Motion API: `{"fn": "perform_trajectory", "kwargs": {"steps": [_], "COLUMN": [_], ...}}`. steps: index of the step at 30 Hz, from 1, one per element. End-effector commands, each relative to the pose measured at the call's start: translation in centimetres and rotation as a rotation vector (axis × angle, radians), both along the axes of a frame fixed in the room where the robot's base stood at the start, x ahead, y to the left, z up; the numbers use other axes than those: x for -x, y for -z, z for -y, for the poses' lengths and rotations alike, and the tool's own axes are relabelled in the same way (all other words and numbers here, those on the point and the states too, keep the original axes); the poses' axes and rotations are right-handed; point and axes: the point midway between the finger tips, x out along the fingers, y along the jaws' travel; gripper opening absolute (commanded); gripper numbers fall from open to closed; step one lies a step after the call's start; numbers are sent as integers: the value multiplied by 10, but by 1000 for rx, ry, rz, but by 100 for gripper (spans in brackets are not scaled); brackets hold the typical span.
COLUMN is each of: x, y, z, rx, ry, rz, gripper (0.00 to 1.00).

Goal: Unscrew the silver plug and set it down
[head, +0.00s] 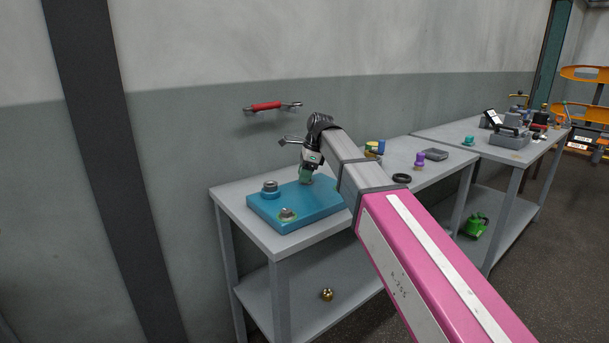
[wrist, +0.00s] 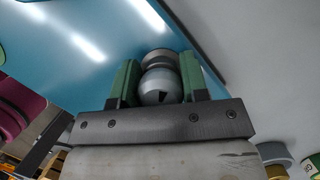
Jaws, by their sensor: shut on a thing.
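A blue plate (head: 318,210) lies on the near grey table, with two fittings on it: a silver one (head: 270,187) at its left corner and a brassy-silver one (head: 287,214) at its front. My gripper (head: 305,175) points down over the plate's back part. In the wrist view its green fingers are shut on a round silver plug (wrist: 159,86), one finger on each side. The blue plate (wrist: 60,60) is behind the plug. The plug's lower end is hidden, so I cannot tell whether it is still threaded in or clear of the plate.
A black ring (head: 401,178), a purple piece (head: 420,160) and a grey tray (head: 436,154) are on the table to the right. A red-handled tool (head: 266,106) is on the wall behind. A brass ball (head: 326,295) lies on the lower shelf. The tabletop left of the plate is narrow.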

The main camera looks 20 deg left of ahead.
Motion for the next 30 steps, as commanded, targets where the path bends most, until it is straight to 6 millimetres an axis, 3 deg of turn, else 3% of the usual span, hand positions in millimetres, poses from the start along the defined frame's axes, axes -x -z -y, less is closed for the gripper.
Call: {"fn": "perform_trajectory", "kwargs": {"steps": [23,30], "x": [1,2], "y": [0,0], "z": [1,1], "rx": [1,1], "ry": [-160,-296], "rz": [-2,-3], "gripper": [15,15]}}
